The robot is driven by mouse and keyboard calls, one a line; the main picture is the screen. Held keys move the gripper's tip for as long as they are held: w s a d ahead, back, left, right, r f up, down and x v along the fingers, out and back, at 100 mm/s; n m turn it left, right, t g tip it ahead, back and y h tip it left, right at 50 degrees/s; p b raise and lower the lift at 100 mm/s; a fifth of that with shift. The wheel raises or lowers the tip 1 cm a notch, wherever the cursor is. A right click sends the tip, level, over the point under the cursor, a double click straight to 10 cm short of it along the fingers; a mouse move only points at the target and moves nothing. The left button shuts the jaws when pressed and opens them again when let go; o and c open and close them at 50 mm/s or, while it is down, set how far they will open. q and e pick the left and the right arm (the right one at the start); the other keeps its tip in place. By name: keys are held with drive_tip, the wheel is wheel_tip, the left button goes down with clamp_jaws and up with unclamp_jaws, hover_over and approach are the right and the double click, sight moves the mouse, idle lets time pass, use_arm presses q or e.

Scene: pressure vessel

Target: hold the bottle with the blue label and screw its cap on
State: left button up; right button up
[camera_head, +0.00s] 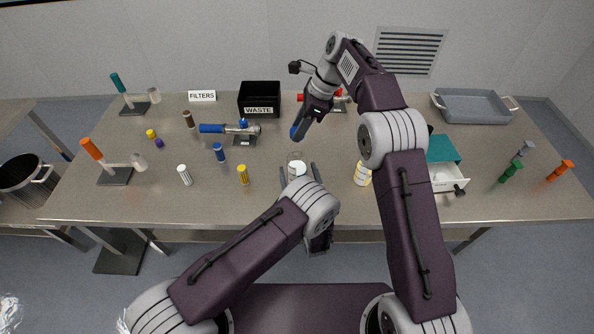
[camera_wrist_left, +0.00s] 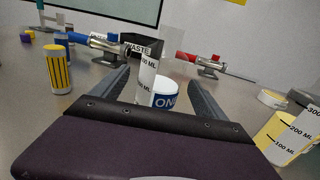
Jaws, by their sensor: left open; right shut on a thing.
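The bottle with the blue label (camera_wrist_left: 165,98) stands upright between the fingers of my left gripper in the left wrist view, its white upper part and part of the lettering "ON" showing. In the head view a white bottle top (camera_head: 297,169) shows between those fingers, its label hidden. My left gripper (camera_head: 298,181) is open around it, with the fingers (camera_wrist_left: 163,85) on both sides. My right gripper (camera_head: 306,119) is shut on a blue object (camera_head: 297,131), held above the table behind the bottle; I cannot tell whether this is the cap.
A container marked in ML (camera_wrist_left: 146,78) stands close to the bottle. A yellow cylinder (camera_head: 243,175) is to the left, a yellow-and-white beaker (camera_head: 362,174) to the right. The WASTE bin (camera_head: 259,111) and a blue-handled tool (camera_head: 212,128) are farther back. The table (camera_head: 330,210) is bare near its front edge.

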use_arm(q)
drive_tip(key=shift+x, duration=1.35)
clamp_jaws()
use_arm(e)
hover_over(299, 151)
drive_tip(key=shift+f, duration=2.5)
